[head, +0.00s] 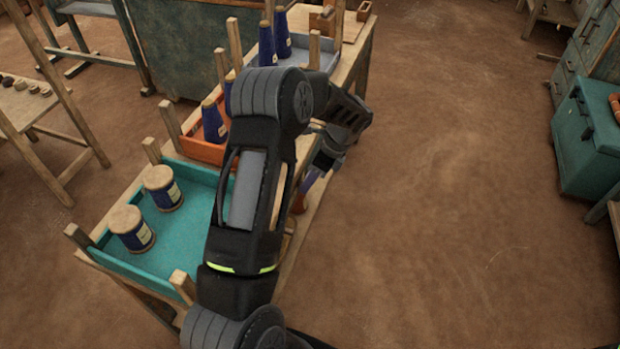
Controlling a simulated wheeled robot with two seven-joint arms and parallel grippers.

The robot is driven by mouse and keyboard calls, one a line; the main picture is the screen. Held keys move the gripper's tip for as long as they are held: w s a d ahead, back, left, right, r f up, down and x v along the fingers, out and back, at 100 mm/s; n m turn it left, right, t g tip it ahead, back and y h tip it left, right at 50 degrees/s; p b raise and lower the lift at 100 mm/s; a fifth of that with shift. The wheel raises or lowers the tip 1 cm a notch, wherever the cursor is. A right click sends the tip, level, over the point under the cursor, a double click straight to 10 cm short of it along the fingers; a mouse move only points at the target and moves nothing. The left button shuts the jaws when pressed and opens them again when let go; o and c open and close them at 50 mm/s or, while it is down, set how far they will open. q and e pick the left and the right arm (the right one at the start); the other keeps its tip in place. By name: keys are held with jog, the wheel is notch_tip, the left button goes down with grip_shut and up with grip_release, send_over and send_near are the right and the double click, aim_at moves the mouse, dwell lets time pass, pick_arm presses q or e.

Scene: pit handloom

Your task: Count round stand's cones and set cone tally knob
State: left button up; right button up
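Blue cones stand in an orange tray: one cone (213,122) is clear, another (229,95) is partly behind my arm. Two more blue cones (267,45) (282,35) stand farther back in a grey tray. I cannot make out a round stand or a tally knob; my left arm covers much of the bench. My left gripper (326,158) hangs at the bench's right side, above a small purple and orange item (308,186) that is partly hidden. Whether its fingers are open or touch anything is unclear. My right gripper is out of view.
The wooden bench carries a teal tray (185,228) with two blue-wound spools (162,187) (131,228), the orange tray (200,148) and the grey tray (328,62). Wooden posts rise at tray corners. A teal chest (590,140) stands far right. Brown floor between is clear.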

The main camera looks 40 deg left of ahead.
pick_arm(q)
jog(key=v, duration=0.8)
jog(key=shift+b, duration=0.4)
jog(key=shift+f, duration=0.1)
